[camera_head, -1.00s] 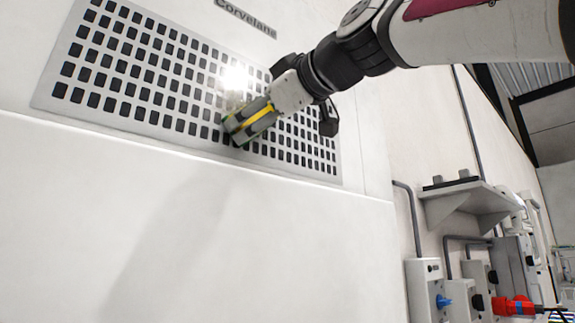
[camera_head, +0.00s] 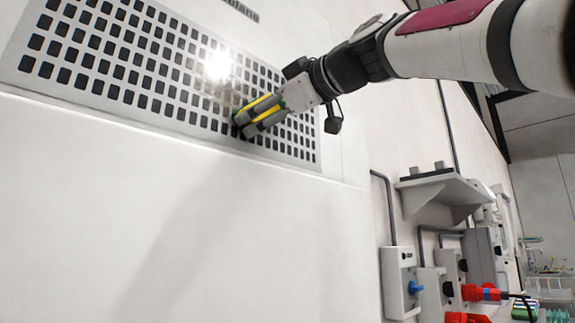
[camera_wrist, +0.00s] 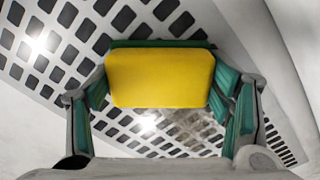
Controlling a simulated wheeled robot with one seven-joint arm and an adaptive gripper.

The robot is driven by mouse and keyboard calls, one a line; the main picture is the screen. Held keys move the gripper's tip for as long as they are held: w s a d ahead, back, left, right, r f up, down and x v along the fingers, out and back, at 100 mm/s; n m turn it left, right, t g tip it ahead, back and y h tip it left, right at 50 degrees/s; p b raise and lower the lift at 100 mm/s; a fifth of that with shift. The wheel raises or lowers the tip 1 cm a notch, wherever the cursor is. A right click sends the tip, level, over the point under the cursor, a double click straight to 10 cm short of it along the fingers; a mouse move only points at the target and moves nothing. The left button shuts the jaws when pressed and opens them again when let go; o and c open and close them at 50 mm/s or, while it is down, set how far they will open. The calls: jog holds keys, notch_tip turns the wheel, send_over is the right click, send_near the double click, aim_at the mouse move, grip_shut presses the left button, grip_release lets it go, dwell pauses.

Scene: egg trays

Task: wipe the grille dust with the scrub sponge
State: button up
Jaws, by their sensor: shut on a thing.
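The scrub sponge (camera_wrist: 160,78) is a yellow block with a green edge showing behind it, held between the fingers of my gripper (camera_wrist: 160,95). In the head view my gripper (camera_head: 243,126) is shut on it in front of the lower right part of the grille. The white wall grille (camera_head: 95,90) has rows of dark rectangular holes. In the wrist view a brownish-grey dust patch (camera_wrist: 192,126) shows on the grille just below the sponge, between the fingers. I cannot tell whether the sponge touches the grille, as its far face is hidden.
A small wall shelf (camera_head: 440,186) juts out right of the grille. Below it are switch boxes (camera_head: 400,280) with conduits and a red plug (camera_head: 482,292). The white wall below the grille is clear. A bright light reflection sits on the grille.

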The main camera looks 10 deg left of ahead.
aim_at(212, 86)
jog(key=shift+w+d, duration=0.25)
jog(key=shift+w, duration=0.1)
jog(key=shift+s+r+p, duration=0.15)
jog(key=shift+r+p, duration=0.7)
jog(key=shift+r, duration=0.05)
jog(key=shift+s+a+f+b, duration=0.1)
jog(key=shift+s+a+b, duration=0.2)
jog(key=shift+s+a, duration=1)
jog(key=shift+s+a, duration=1.05)
jog(key=shift+s, duration=0.3)
jog(key=shift+s+a+p, duration=0.4)
jog(key=shift+s+a, duration=0.7)
jog(key=shift+s, duration=0.25)
jog(key=shift+s+a+p, duration=0.4)
jog(key=shift+s+a, duration=0.7)
jog(key=shift+s, duration=0.2)
jog(key=shift+s+a+p, duration=0.85)
jog(key=shift+s+a, duration=0.4)
jog(key=shift+s, duration=0.05)
jog(key=shift+r+p, duration=0.6)
jog(key=shift+r, duration=0.2)
jog(key=shift+w+d+b, duration=0.7)
jog(key=shift+w, duration=0.15)
jog(key=shift+w+d+b, duration=1.05)
jog(key=shift+w+d, duration=0.7)
jog(key=shift+w, duration=0.15)
